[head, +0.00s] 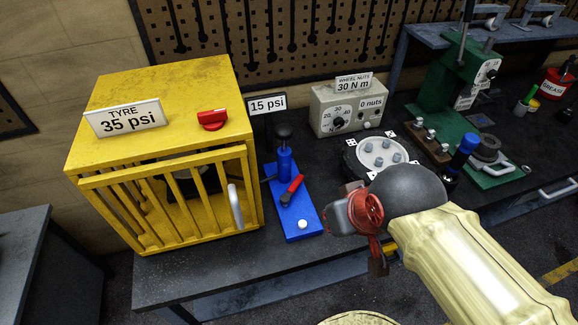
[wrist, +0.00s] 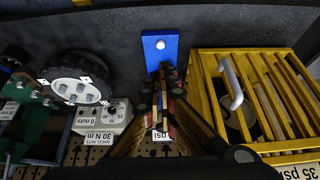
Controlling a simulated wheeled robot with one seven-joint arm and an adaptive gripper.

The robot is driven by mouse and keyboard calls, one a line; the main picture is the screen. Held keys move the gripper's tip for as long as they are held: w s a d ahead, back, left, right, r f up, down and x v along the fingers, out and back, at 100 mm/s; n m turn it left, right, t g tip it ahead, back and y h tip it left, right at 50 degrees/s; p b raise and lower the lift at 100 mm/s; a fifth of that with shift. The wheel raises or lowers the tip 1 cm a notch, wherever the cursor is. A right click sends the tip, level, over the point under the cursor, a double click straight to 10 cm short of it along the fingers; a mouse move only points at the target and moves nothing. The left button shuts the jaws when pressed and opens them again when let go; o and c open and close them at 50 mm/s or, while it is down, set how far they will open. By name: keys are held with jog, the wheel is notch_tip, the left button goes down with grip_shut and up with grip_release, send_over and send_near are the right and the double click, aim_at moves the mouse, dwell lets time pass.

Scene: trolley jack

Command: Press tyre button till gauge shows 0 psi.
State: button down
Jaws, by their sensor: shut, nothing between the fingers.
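A blue base plate (head: 290,213) lies on the bench with a white round button (head: 303,224) near its front end. A blue pump with a black knob (head: 284,131) and a red lever (head: 292,190) stand on it. The gauge sign (head: 267,103) behind reads 15 psi. The sign on the yellow cage (head: 125,118) reads TYRE 35 psi. My gripper (head: 378,266) is to the right of the plate, apart from the button. In the wrist view the shut, empty gripper (wrist: 164,78) covers much of the pump; the white button (wrist: 160,44) shows clear beyond the fingertips.
The barred yellow cage (head: 160,87) with a red switch (head: 212,119) stands left of the plate. A wheel hub (head: 380,152), a grey wheel-nut box (head: 349,107) and a green press (head: 440,88) stand behind my arm. The bench front strip is bare.

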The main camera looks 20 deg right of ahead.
jog(key=r+p, duration=0.1)
jog(key=p, duration=0.1)
jog(key=g+p, duration=0.6)
jog(key=p, duration=0.9)
send_over(301, 223)
notch_tip(301, 223, down, 11)
jog(key=shift+r, duration=0.15)
notch_tip(301, 223, down, 14)
